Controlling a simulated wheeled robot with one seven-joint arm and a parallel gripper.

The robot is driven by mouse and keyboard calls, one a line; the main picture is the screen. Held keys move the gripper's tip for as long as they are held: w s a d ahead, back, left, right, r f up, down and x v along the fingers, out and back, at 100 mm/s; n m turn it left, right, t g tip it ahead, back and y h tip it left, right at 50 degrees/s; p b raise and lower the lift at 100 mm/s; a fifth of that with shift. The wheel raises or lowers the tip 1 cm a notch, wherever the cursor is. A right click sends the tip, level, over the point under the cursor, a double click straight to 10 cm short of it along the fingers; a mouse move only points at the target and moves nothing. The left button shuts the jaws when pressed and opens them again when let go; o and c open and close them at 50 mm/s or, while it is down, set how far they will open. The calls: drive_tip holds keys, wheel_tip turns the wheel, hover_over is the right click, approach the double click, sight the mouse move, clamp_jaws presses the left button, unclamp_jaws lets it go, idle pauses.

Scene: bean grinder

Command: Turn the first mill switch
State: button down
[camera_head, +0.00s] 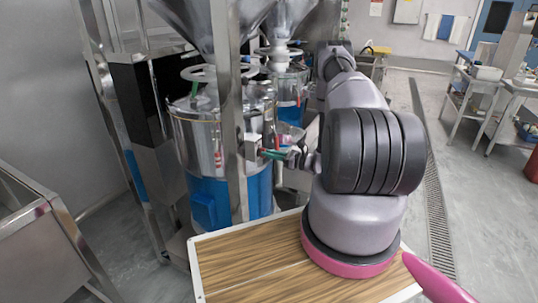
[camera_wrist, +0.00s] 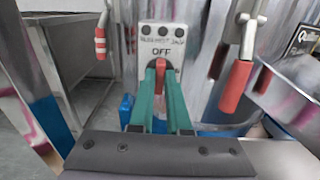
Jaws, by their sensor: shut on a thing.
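The first mill switch is a light grey panel (camera_wrist: 145,42) marked OFF, with a red knob (camera_wrist: 160,66) below the lettering. In the wrist view the green fingertips of my gripper (camera_wrist: 161,76) close on the knob from both sides. The knob looks upright.
Red-handled levers hang left (camera_wrist: 100,42) and right (camera_wrist: 236,86) of the panel, close to my fingers. A second mill (camera_head: 287,85) stands behind. A steel trough (camera_head: 30,225) is at the left. Open floor lies to the right.

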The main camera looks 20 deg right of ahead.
drive_tip(key=shift+w+d+f+m, duration=0.1)
drive_tip(key=shift+m, duration=4.3)
drive_tip(key=shift+w+d+f+m, duration=0.1)
drive_tip(key=shift+m, duration=4.3)
drive_tip(key=c, duration=0.9)
unclamp_jaws()
